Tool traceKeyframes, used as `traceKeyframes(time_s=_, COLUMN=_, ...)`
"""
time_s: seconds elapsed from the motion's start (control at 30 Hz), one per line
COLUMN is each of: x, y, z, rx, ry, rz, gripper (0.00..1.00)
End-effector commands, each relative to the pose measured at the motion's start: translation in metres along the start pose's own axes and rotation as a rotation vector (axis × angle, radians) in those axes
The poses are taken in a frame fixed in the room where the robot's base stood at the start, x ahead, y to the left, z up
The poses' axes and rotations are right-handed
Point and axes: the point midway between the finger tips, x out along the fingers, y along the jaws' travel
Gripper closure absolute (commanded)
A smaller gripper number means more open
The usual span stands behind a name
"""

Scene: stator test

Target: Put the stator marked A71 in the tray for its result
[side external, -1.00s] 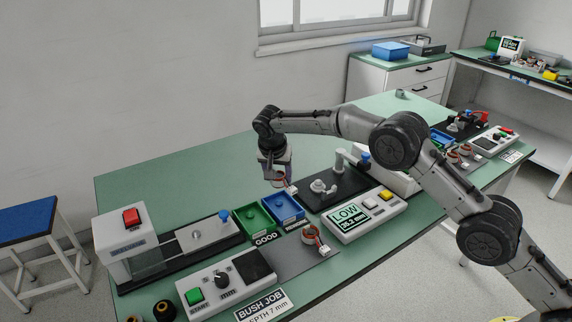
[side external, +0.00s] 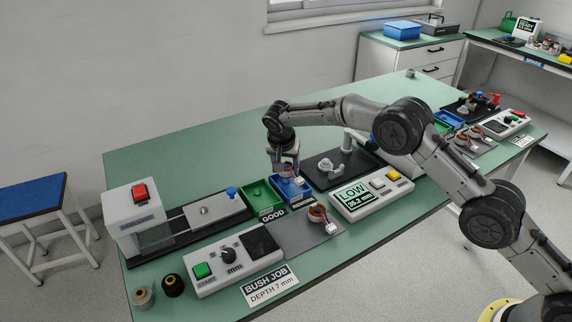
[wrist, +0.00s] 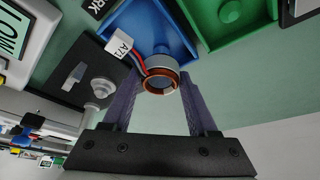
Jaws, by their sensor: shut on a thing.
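My gripper (side external: 287,174) is shut on a stator, a small ring with copper windings, seen in the wrist view (wrist: 160,82) between my fingers. Red and blue leads run from it to a white tag reading A71 (wrist: 121,45). The stator is at the blue tray (side external: 290,195), over or just inside it; the exact height is hard to tell. The blue tray also shows in the wrist view (wrist: 150,22); its label is partly cut off, ending in RK. The green tray (side external: 262,197), labelled GOOD, stands beside it on the left. The tester display (side external: 352,195) reads LOW.
Another stator (side external: 318,213) stands on a grey mat in front of the trays. A black fixture (side external: 345,172) with a post is right of the blue tray. A press (side external: 135,215) is at the left. The bench behind the trays is clear.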

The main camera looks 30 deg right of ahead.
Motion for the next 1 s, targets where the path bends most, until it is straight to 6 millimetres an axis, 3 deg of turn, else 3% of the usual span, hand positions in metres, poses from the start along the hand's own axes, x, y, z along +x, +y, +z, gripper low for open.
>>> traceKeyframes(time_s=1.0, x=0.013, y=0.000, z=0.006, rx=-0.001, ry=0.000, rz=0.000, gripper=1.00)
